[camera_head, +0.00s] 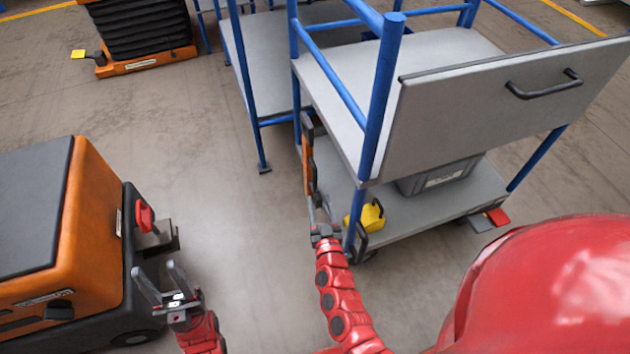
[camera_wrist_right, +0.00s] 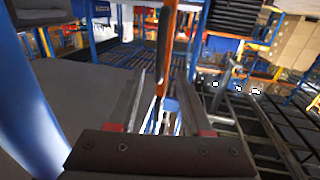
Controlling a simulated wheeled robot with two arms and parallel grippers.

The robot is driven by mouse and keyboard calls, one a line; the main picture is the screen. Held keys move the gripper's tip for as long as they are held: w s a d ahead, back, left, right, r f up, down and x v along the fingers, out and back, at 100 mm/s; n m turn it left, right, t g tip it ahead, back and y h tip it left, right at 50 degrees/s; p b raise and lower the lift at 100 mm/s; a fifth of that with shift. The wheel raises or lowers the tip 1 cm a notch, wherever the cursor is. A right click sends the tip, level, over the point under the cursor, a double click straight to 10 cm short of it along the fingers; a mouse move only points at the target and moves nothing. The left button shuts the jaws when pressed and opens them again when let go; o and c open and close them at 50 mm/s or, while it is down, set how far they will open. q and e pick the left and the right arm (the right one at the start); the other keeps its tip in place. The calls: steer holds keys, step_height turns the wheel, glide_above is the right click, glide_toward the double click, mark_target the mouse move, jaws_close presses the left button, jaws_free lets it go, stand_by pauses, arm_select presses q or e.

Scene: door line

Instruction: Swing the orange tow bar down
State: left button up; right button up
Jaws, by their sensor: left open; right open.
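The orange tow bar (camera_head: 309,168) stands upright against the left end of the blue-framed grey cart (camera_head: 335,190), with a dark grip at its top. My right gripper (camera_head: 318,212) is open, close to the bar's lower part. In the right wrist view the tow bar (camera_wrist_right: 167,55) runs down the picture between the open fingertips (camera_wrist_right: 161,76); I cannot tell whether either finger touches it. My left gripper (camera_head: 160,278) is open and empty over the floor, beside the orange tugger, away from the bar.
The orange and black tugger (camera_head: 95,225) stands at the left with a red-handled coupling (camera_head: 145,215). A yellow object (camera_head: 372,216) and a grey bin (camera_head: 438,178) sit on the cart's lower shelf. A second cart (camera_head: 265,60) stands behind. Floor between tugger and cart is clear.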

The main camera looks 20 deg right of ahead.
mark_target(315, 182)
steer(key=w, duration=0.2)
steer(key=w+d+b, duration=0.1)
steer(key=w, duration=0.2)
steer(key=w+b, duration=0.1)
steer(key=w, duration=0.2)
steer(key=shift+d+f, duration=0.15)
steer(key=shift+w+d, duration=0.1)
steer(key=shift+w, duration=0.35)
jaws_close()
stand_by(0.7)
